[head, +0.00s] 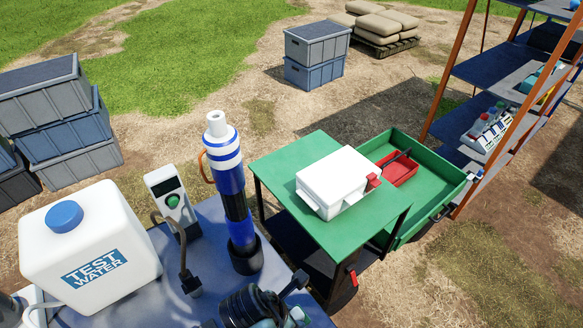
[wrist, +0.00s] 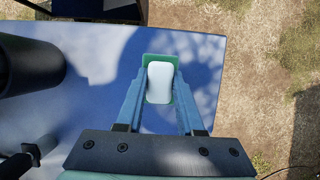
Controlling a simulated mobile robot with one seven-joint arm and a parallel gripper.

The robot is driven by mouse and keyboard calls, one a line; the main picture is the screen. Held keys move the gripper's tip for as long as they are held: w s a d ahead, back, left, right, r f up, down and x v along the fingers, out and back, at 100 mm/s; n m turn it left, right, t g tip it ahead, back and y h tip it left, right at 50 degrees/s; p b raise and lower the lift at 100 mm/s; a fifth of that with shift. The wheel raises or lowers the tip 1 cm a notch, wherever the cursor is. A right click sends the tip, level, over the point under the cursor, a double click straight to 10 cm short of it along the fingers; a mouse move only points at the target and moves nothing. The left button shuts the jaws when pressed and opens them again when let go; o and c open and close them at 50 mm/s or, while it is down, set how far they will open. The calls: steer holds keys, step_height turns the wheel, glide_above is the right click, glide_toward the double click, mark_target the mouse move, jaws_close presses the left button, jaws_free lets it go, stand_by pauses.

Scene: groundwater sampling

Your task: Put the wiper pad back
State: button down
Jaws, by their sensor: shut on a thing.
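In the wrist view my gripper (wrist: 161,78) is shut on a small white block with a green backing (wrist: 159,84), which I take to be the wiper pad. The pad sits between the two blue fingers, over the blue tabletop (wrist: 205,70) near its right edge. I cannot tell how high above the table it is. In the head view I cannot clearly make out the pad or the fingertips. No marked place for the pad is clear in either view.
On the blue table stand a white test water container (head: 92,245), a handheld meter (head: 172,203) and a blue-and-white tube (head: 231,190) in a black base. Beyond is a green cart (head: 280,165) with a white box (head: 338,180) and a drawer holding a red tray (head: 399,171).

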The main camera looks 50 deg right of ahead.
steer(key=shift+f, duration=1.9)
steer(key=c, duration=0.5)
jaws_free()
steer(key=shift+f, duration=0.1)
steer(key=v, duration=1.2)
steer(key=shift+w, duration=0.1)
